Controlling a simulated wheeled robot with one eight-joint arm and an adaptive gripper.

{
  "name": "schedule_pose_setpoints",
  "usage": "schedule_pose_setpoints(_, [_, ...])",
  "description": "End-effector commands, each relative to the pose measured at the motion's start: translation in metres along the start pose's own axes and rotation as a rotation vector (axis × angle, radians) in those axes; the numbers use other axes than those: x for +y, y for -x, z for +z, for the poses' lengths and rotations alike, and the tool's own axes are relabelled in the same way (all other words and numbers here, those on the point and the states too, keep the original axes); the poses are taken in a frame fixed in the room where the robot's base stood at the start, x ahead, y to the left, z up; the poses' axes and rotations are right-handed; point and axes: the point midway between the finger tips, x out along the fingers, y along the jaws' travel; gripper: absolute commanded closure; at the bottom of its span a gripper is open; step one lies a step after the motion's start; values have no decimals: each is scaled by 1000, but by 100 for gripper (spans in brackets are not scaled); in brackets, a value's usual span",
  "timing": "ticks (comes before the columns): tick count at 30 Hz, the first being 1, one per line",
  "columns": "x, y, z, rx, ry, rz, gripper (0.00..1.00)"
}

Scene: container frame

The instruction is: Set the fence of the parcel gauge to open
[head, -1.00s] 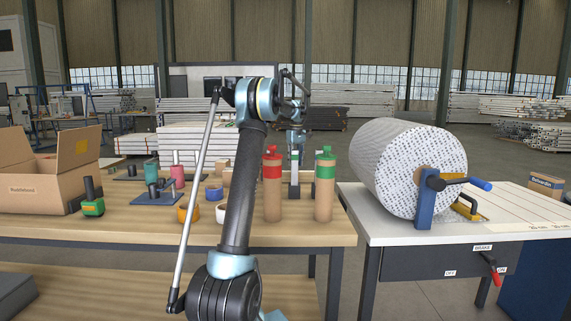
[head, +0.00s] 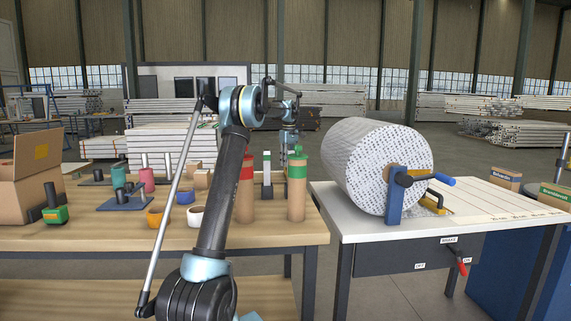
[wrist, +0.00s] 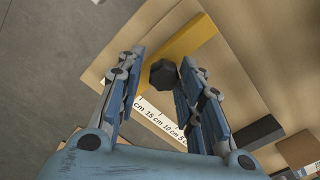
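The parcel gauge shows in the wrist view as a yellow fence bar (wrist: 190,40) with a dark faceted knob (wrist: 163,73). A white scale strip (wrist: 158,118) with centimetre marks lies below the knob. My gripper (wrist: 158,62) is open, its two blue-grey fingers apart. In the picture the knob lies between the fingers, nearer the right one. I cannot tell whether the knob is touched or how high the fingers are above it. In the head view my gripper (head: 289,140) is far out and small; I cannot make out the gauge there.
A wooden bench (head: 130,235) holds tape rolls, a red-topped tube (head: 244,195), a green-topped tube (head: 297,190) and an open carton (head: 30,175). A patterned roll (head: 375,165) sits on a white table (head: 390,228) at right. A dark block (wrist: 256,133) lies near the right finger.

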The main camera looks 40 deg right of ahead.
Motion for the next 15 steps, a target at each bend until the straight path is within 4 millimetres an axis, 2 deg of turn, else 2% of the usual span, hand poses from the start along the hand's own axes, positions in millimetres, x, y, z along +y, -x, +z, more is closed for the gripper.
schedule_pose_setpoints(11, [-1,0,0,-1,-1,-3,53])
schedule_pose_setpoints(15, [-1,8,0,-1,0,-3,53])
